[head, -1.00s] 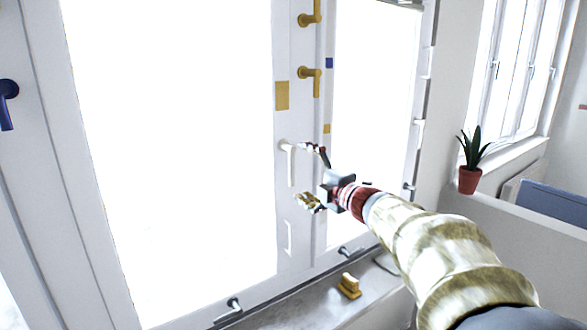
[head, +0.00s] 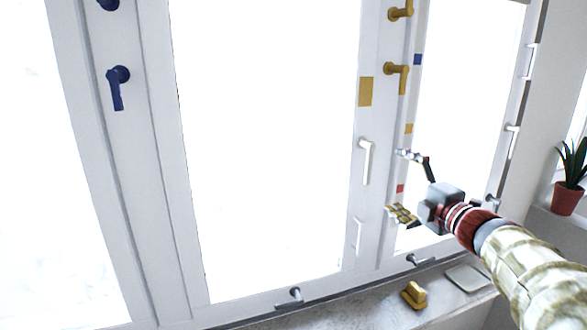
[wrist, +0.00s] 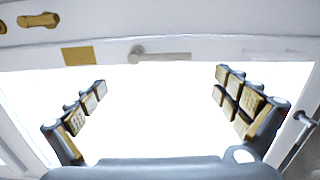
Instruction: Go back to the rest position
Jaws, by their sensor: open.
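My gripper (head: 408,187) is in front of the window frame at the right of the head view, just right of a white window handle (head: 366,161). Its fingers are spread wide with nothing between them. In the wrist view my gripper (wrist: 165,105) also shows open, with padded fingers at left and right. The white handle (wrist: 162,57) lies beyond the fingertips there and looks apart from them.
Yellow handles (head: 398,76) and blue handles (head: 117,86) are on the window frames. A yellow object (head: 413,295) stands on the sill (head: 372,303) below my gripper. A potted plant (head: 567,198) is at the far right. Room in front of the left panes looks free.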

